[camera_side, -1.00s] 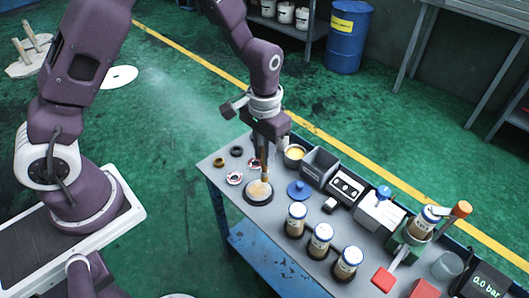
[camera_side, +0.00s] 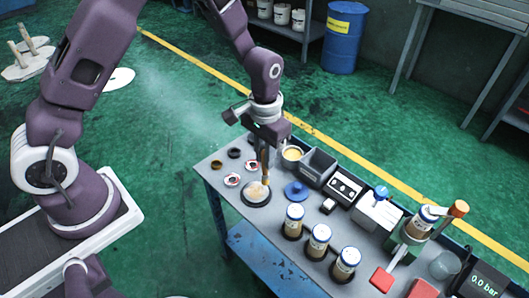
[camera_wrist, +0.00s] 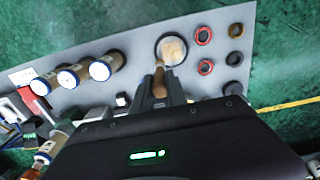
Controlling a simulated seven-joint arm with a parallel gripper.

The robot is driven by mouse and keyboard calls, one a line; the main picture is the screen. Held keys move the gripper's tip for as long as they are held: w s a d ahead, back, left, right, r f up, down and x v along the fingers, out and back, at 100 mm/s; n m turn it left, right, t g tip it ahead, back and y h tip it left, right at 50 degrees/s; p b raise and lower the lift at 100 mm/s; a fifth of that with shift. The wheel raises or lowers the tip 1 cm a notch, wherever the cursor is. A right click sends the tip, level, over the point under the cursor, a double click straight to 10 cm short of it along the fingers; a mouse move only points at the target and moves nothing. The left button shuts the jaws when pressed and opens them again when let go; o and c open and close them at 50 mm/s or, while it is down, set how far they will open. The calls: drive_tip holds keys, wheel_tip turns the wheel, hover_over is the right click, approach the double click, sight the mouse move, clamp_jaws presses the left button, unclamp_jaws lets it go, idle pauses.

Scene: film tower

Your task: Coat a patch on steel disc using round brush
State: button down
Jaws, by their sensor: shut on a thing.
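The steel disc (camera_side: 256,198) lies at the left end of the grey bench, dark-rimmed, with a tan, streaky coating over much of its face. In the wrist view the disc (camera_wrist: 160,57) is just beyond the jaws. My gripper (camera_side: 264,153) is shut on the upright round brush (camera_side: 265,170), directly above the disc. The brush tip is at the disc's right part in the side view; whether it touches is hard to tell. In the wrist view my gripper (camera_wrist: 161,92) holds the brush (camera_wrist: 159,78), its tip over the disc's near part.
An open pot of yellow liquid (camera_side: 292,154) stands behind the disc, beside a grey bin (camera_side: 318,168). A blue knobbed lid (camera_side: 297,191) is right of the disc. Several small rings, including a red-and-white one (camera_side: 232,180), lie left. Capped jars (camera_side: 318,241) stand at the front.

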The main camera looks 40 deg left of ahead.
drive_tip(key=shift+f, duration=1.95)
drive_tip(key=shift+a+f, duration=1.25)
drive_tip(key=shift+a, duration=1.95)
drive_tip(key=shift+d, duration=3.3)
drive_tip(key=shift+s+a, duration=0.1)
drive_tip(key=shift+s, duration=0.3)
drive_tip(key=shift+a, duration=3.2)
wheel_tip(320, 180, up, 8)
hover_over(266, 174)
drive_tip(key=shift+s+a, duration=0.35)
